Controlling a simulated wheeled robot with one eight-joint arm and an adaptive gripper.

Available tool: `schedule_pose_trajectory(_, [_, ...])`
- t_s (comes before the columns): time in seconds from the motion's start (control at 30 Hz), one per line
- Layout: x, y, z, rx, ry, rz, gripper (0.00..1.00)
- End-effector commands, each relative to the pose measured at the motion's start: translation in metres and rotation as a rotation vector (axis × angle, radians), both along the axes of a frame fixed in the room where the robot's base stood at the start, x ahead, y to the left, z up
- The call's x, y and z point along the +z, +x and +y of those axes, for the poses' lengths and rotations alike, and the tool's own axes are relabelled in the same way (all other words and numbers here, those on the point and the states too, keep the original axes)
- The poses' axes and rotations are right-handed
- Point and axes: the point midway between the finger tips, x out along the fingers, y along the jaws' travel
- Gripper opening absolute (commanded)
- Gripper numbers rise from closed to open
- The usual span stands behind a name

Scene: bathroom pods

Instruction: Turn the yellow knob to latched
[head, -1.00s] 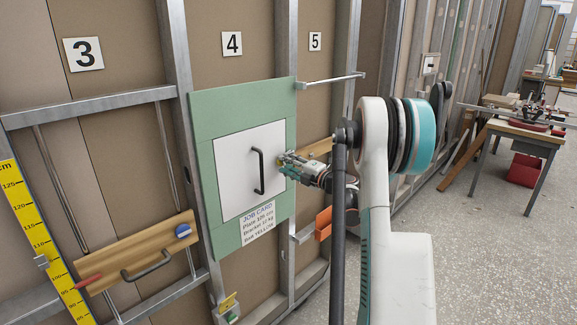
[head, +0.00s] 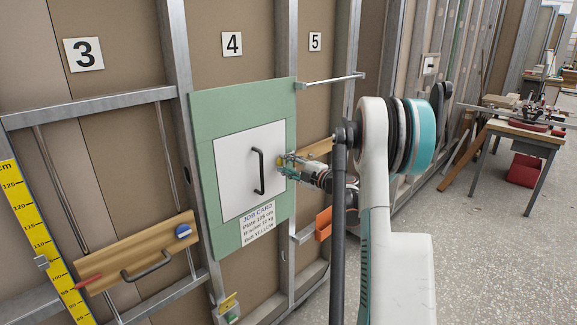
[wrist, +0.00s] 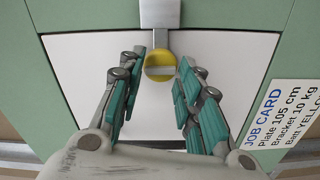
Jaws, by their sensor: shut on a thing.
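The yellow knob (wrist: 160,66) sits on a grey metal latch strip (wrist: 160,14) at the edge of the white panel (wrist: 85,60). A pale bar crosses the knob's face, level in the wrist view. My gripper (wrist: 162,58) has its teal-padded fingers on either side of the knob and is shut on it. In the head view my gripper (head: 284,163) is at the right edge of the white panel (head: 234,190), mostly covering the knob. The panel lies flat in its green surround (head: 205,120). Whether the latch is engaged cannot be told.
A black handle (head: 259,172) stands out from the panel. A job card (head: 258,222) is below it. A metal rod (head: 330,80) juts out at upper right, and an orange holder (head: 323,223) is below my forearm.

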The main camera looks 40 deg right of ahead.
Motion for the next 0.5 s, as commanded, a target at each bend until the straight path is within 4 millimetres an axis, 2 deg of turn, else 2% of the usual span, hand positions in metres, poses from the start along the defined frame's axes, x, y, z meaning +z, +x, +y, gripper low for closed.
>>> schedule_pose_trajectory(0.1, [-0.0005, -0.0001, -0.0001, 0.0, 0.0, 0.0, 0.08])
schedule_pose_trajectory(0.13, [-0.0006, -0.0001, -0.0002, 0.0, 0.0, 0.0, 0.34])
schedule_pose_trajectory(0.2, [-0.0004, -0.0001, -0.0001, 0.0, 0.0, 0.0, 0.5])
schedule_pose_trajectory(0.23, [-0.0005, -0.0001, -0.0002, 0.0, 0.0, 0.0, 0.53])
schedule_pose_trajectory(0.5, [-0.0002, -0.0001, -0.0002, 0.0, 0.0, 0.0, 0.53])
